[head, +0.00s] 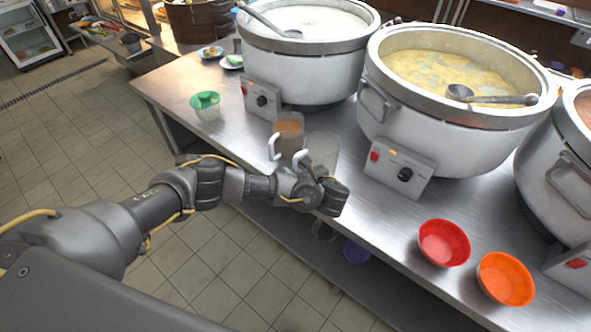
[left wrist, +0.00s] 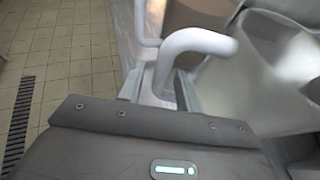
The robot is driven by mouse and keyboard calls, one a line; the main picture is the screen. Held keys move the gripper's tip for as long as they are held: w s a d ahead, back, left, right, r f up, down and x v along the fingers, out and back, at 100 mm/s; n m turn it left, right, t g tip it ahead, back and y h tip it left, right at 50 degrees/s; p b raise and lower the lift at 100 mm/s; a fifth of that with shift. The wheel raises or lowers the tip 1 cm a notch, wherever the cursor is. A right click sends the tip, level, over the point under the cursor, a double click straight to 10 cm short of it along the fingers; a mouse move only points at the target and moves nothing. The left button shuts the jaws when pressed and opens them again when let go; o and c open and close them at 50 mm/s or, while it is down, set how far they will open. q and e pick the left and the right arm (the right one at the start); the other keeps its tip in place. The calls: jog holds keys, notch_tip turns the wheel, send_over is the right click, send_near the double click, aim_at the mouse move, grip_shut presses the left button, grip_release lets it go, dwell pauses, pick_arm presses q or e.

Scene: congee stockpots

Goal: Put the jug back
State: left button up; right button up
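A clear jug (head: 323,148) stands near the front edge of the steel counter, and part of its see-through body shows in the left wrist view (left wrist: 275,65). Its white handle (left wrist: 185,42) curves out toward my left gripper (left wrist: 160,92). The two fingers are on either side of the lower handle; whether they press on it is not clear. In the head view my left gripper (head: 304,172) is at the counter edge beside the jug. A second jug (head: 289,134) with brown content and a white handle stands just left of it. My right gripper is not in view.
Large stockpots (head: 443,100) with control boxes line the counter (head: 220,135). A red bowl (head: 444,243) and an orange bowl (head: 505,279) sit at the front right. Bare counter lies between cup and jugs.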

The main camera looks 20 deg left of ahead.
pick_arm(q)
jog(key=shift+d, duration=0.1)
jog(key=shift+v, duration=1.1)
jog(key=p+v, duration=0.9)
jog(key=shift+s+d+r+p, duration=0.2)
jog(key=shift+s+p, duration=0.05)
jog(key=shift+p, duration=0.05)
